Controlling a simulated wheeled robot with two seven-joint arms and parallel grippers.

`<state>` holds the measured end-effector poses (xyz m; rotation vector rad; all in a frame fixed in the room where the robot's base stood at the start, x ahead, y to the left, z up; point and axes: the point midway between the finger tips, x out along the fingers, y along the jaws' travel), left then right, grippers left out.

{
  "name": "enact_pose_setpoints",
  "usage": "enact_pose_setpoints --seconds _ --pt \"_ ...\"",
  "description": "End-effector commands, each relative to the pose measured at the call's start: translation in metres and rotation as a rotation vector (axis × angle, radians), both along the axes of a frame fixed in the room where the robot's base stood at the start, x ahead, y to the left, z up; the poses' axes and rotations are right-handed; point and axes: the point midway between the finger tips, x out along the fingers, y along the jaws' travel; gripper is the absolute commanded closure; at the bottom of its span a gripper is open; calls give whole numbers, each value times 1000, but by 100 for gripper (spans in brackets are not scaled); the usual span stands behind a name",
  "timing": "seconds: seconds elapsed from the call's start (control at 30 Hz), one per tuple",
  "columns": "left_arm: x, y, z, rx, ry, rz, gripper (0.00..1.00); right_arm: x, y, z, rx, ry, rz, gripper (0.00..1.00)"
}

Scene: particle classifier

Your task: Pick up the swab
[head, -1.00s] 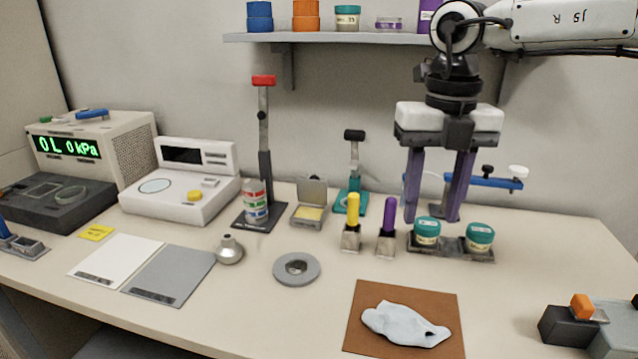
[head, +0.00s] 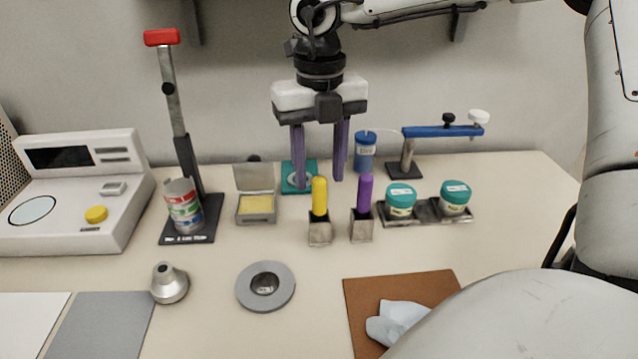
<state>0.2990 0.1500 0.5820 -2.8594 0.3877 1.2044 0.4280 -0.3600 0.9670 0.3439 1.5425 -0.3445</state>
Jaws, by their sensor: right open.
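Two capped sticks stand upright in small metal holders near the middle of the table: a yellow one (head: 319,196) and, to its right, a purple one (head: 365,193). I cannot tell for sure which is the swab. My right gripper (head: 319,182) points down with its two purple fingers apart and nothing between them. In the picture it is just above and behind the yellow stick, not touching it. My left gripper is not in view.
Two teal-lidded jars (head: 401,199) stand in a rack right of the sticks. Behind are a blue-armed stand (head: 442,131) and a teal-based stand (head: 290,184), partly hidden. An open box (head: 256,206) is left. A grey ring (head: 245,287) and brown mat (head: 361,300) lie in front.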

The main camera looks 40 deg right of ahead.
Motion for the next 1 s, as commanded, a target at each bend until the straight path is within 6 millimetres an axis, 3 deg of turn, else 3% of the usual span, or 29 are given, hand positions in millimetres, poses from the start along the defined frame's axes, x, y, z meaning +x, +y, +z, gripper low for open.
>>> enact_pose_setpoints --seconds 0.2,0.47,0.73,1.0 --pt "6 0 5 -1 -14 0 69 -1 -1 -30 1 3 0 58" --pt "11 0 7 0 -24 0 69 -1 -1 -33 0 0 1 58" --pt "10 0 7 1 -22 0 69 -1 -1 -33 0 0 0 100" --pt "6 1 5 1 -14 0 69 0 -1 -30 0 -1 0 100"
